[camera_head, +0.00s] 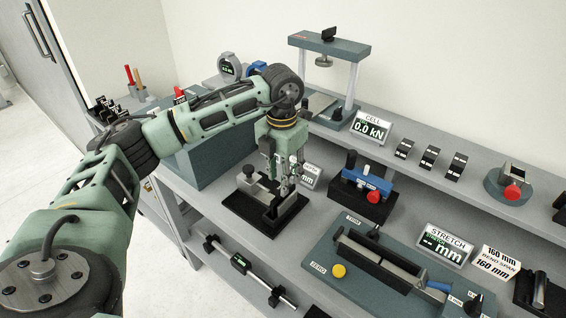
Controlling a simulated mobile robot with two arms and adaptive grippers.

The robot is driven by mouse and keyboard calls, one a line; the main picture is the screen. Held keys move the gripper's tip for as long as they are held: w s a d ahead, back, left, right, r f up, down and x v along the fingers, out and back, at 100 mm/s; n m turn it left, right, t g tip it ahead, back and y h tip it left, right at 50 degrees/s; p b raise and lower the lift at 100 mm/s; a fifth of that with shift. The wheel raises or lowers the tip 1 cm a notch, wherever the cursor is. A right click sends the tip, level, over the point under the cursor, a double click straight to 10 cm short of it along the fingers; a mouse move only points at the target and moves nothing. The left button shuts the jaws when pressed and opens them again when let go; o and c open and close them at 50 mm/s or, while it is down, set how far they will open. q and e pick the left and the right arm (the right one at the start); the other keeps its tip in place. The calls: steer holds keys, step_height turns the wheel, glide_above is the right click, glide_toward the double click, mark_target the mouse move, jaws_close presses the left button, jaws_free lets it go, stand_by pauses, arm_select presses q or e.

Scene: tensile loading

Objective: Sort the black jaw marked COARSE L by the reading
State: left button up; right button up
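Several small black jaws with white marks stand in a row on the raised back shelf, among them one at its left end (404,149), one in the middle (430,157) and one at the right (456,167). Their marks are too small to read, so I cannot tell which is COARSE L. My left gripper (283,190) points down over a black-based measuring stand (262,208) with a grey block. Whether its fingers hold anything is unclear. A small display (311,177) behind it shows "mm", partly hidden by the gripper. My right gripper is out of view.
A CELL display (370,128) reads 0.0 kN below a press frame (330,47). A STRETCH display (444,244) shows dashes and mm, behind a grey-blue fixture (345,282). A blue-topped device (366,182) stands right of my gripper. Black pieces (106,110) stand far left.

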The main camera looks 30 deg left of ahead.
arm_select(q)
steer(key=shift+f+p, duration=0.35)
steer(key=shift+f, duration=1.75)
steer(key=shift+c, duration=0.2)
jaws_close()
steer(key=shift+s+d, duration=0.15)
jaws_free()
